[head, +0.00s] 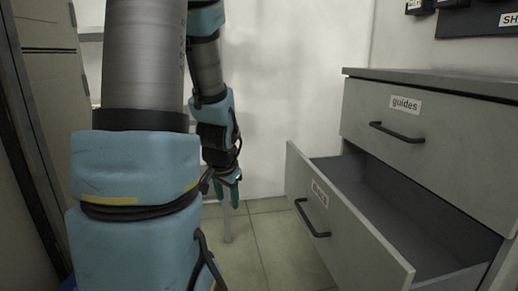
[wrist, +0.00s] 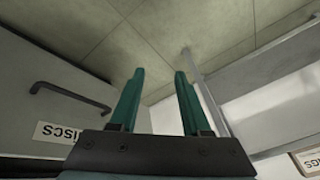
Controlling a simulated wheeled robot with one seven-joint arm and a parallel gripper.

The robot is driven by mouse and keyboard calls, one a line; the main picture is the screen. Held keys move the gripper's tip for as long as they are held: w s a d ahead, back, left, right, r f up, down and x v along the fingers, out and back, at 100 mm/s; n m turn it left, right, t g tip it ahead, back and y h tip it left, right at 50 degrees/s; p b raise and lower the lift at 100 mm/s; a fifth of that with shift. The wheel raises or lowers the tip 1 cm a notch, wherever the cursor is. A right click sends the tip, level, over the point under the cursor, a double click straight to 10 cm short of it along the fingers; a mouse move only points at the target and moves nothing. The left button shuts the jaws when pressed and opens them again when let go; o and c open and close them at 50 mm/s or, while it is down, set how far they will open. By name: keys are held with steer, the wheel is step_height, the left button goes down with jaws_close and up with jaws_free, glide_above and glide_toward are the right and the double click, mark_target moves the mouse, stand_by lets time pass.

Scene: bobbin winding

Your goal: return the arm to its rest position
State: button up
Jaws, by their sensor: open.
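My arm reaches down through the left half of the head view, with my gripper (head: 231,196) at its end. The gripper hangs low over the tiled floor, left of the open drawer (head: 340,232). In the wrist view its two green fingers (wrist: 160,74) stand apart with nothing between them, floor tiles behind. The drawer's front with its black handle and label, reading "discs", also shows in the wrist view (wrist: 62,80) on the left. The gripper looks apart from the drawer.
The lower drawer is pulled out of the grey cabinet (head: 430,76); the visible part of its inside is empty. The upper drawer (head: 425,150), labelled "guides", is shut. Brown panelling (head: 50,90) stands at the left. Bare floor (head: 265,235) lies between my arm and the drawer.

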steer(key=s+d+r+n+g, duration=0.25)
steer(key=s+n, duration=0.25)
steer(key=s, duration=0.5)
step_height(320, 180, up, 33)
steer(key=p, duration=3.4)
steer(key=shift+w+a+r, duration=0.15)
steer(key=shift+w+a, duration=0.15)
steer(key=shift+a, duration=0.1)
steer(key=shift+g, duration=0.25)
